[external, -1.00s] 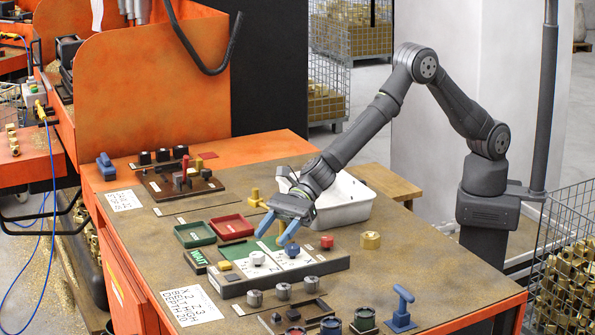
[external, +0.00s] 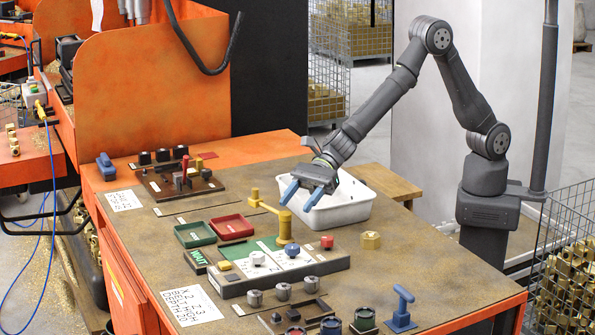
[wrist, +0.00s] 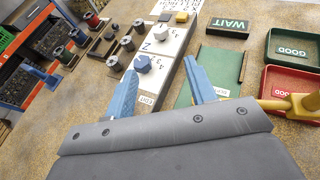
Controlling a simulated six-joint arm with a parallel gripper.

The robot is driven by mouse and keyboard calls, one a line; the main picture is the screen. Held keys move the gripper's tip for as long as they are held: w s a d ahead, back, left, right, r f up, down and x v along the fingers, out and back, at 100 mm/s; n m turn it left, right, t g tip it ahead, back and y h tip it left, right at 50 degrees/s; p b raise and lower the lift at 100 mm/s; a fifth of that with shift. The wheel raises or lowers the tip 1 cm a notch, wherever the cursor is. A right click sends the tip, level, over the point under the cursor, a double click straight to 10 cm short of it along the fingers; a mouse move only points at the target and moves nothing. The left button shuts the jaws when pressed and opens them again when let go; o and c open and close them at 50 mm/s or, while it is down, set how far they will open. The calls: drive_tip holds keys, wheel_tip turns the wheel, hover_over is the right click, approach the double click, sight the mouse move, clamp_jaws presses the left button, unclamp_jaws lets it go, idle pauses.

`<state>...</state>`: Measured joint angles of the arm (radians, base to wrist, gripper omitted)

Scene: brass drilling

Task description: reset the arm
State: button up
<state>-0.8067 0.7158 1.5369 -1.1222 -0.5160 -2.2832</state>
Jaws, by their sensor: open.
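My gripper (external: 302,198) has blue fingers. It is open and empty, held above the bench in front of the white bin (external: 348,203). A yellow lever post (external: 284,226) with a side arm stands just below and left of it, apart from the fingers in the external view. In the wrist view, the open fingers (wrist: 160,85) frame part of the white control panel (wrist: 172,50), and the yellow lever (wrist: 285,105) shows at the right behind my gripper's edge.
The control panel (external: 292,277) carries white, blue and red knobs. Green (external: 195,234) and red (external: 231,227) trays lie to the left, with a WAIT sign (external: 198,258). A brass hex piece (external: 371,240) sits right of the panel. Blue-handled tool (external: 402,308) stands at the front right.

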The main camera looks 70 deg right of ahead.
sight(257, 252)
drive_tip(key=shift+a+f, duration=0.1)
drive_tip(key=shift+a, duration=0.05)
drive_tip(key=x, duration=1.7)
drive_tip(key=shift+f, duration=0.1)
drive_tip(key=shift+a+f, duration=0.15)
drive_tip(key=shift+w+n+g, duration=0.1)
drive_tip(key=shift+n+g, duration=0.4)
drive_tip(key=shift+g, duration=0.1)
drive_tip(key=shift+w+n+g, duration=0.15)
drive_tip(key=shift+n+g, duration=1.1)
drive_tip(key=shift+g, duration=0.2)
drive_tip(key=shift+w+n+g, duration=0.15)
drive_tip(key=shift+n+g, duration=1.1)
drive_tip(key=shift+g, duration=0.2)
drive_tip(key=shift+v, duration=2.6)
